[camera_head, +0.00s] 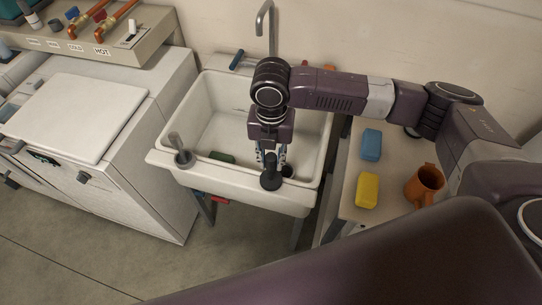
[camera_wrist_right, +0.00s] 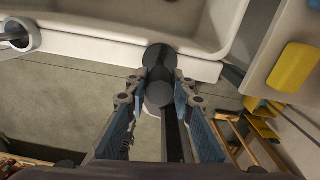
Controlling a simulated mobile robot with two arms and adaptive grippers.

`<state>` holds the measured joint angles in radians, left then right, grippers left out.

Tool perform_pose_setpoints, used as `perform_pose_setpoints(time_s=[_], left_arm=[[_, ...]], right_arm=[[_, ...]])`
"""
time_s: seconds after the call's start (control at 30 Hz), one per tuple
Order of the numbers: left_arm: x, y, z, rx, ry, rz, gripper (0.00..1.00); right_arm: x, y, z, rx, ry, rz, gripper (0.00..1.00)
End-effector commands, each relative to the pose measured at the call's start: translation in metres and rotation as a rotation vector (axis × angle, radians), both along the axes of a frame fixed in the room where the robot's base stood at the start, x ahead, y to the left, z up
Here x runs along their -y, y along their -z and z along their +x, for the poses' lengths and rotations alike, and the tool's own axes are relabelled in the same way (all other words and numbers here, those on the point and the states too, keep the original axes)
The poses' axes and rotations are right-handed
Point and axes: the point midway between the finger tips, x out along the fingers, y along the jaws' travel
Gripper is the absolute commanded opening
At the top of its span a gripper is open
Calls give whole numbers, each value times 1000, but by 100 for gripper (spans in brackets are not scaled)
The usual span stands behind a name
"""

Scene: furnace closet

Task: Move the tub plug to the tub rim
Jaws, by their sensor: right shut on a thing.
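The tub plug (camera_head: 270,181) is a dark, round-ended piece held below my right gripper (camera_head: 271,160) in the head view. My right gripper is shut on it, pointing down over the front rim of the white tub (camera_head: 235,179). In the right wrist view, the dark plug (camera_wrist_right: 160,92) sits between the blue-padded fingertips (camera_wrist_right: 158,88) of that gripper, close to the tub's front rim (camera_wrist_right: 105,52). I cannot tell whether the plug touches the rim. My left gripper is not in view.
A grey-handled item (camera_head: 183,157) stands at the rim's front left corner. A green thing (camera_head: 222,157) lies inside the tub. On the right, a side table holds a blue block (camera_head: 371,145), a yellow block (camera_head: 367,190) and an orange mug (camera_head: 424,185). A faucet (camera_head: 266,25) rises behind.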

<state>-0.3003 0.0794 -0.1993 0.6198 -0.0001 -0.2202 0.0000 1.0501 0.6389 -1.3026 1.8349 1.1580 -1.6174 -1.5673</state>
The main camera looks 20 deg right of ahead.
Motion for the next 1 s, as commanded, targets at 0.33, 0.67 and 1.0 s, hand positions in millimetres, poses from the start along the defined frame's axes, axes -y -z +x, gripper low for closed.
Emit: perform_pose_setpoints(time_s=[0.33,0.67,1.0], left_arm=[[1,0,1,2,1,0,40],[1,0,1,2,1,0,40],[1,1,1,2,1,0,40]], right_arm=[[0,1,0,0,-1,0,0],[0,5,0,-1,0,0,0],[0,13,0,0,-1,0,23]])
